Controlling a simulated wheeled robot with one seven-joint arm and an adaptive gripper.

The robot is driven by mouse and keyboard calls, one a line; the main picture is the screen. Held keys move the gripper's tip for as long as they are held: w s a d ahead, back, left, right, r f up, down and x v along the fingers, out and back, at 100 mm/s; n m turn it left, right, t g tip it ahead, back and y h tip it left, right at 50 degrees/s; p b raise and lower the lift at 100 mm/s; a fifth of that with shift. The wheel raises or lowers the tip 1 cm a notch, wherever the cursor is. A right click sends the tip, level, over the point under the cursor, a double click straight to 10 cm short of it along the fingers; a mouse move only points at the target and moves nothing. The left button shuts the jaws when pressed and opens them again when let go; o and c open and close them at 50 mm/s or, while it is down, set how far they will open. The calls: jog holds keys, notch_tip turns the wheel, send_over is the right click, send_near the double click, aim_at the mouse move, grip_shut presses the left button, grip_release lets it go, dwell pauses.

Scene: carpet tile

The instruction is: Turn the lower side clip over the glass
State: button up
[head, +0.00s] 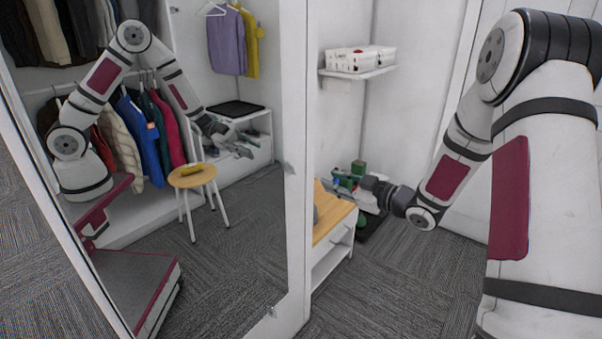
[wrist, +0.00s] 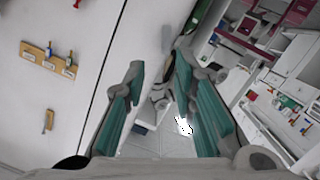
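A large mirror glass (head: 225,255) in a white frame fills the left of the head view and reflects the room and my arm. A small grey clip (head: 289,168) sits on the frame's right upright at the glass edge. Another small clip (head: 271,311) sits at the bottom edge. Both are too small to tell which way they are turned. My gripper (head: 349,183) is right of the frame, apart from both clips, and is small against green clutter. In the wrist view its teal fingers (wrist: 160,66) are spread with nothing between them. I cannot make out a clip there.
A wooden-topped white cabinet (head: 335,222) stands between the frame and my gripper. A wall shelf (head: 358,72) holds white boxes. Carpet (head: 400,290) is clear in front. The wrist view shows a wooden rack (wrist: 47,59) with small tools on a white surface.

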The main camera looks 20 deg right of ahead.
aim_at(294, 170)
jog(key=w+a, duration=0.2)
jog(key=w, duration=0.1)
jog(key=w+a+f+y, duration=0.1)
jog(key=w+a, duration=0.2)
jog(key=w, duration=0.1)
jog(key=w+a+y+b, duration=0.1)
jog(key=w+a, duration=0.1)
jog(key=w, duration=0.1)
jog(key=shift+w+a+f+t, duration=0.2)
jog(key=shift+f+t, duration=0.1)
jog(key=shift+f, duration=0.1)
grip_shut()
